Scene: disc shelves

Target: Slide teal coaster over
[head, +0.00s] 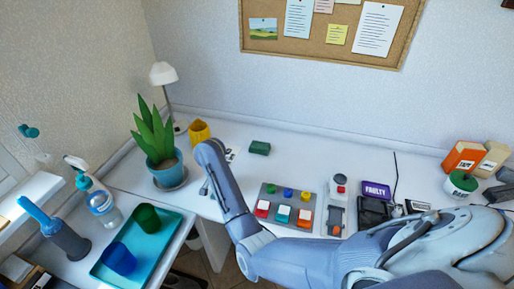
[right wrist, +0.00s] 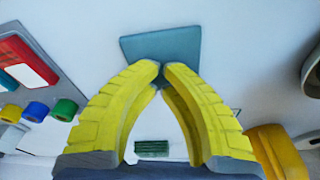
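The teal coaster (right wrist: 135,47) is a flat square lying on the white table, seen in the right wrist view. My right gripper (right wrist: 161,70) has yellow fingers that meet at the tips. The tips are over the near edge of the coaster, and I cannot tell whether they touch it. Nothing shows gripped between them. In the head view my right arm reaches across the table and its wrist covers the gripper and the coaster. My left gripper is not in view.
A button panel (head: 272,190) is to the right. A teal tray (head: 151,255) with two cups is at the left.

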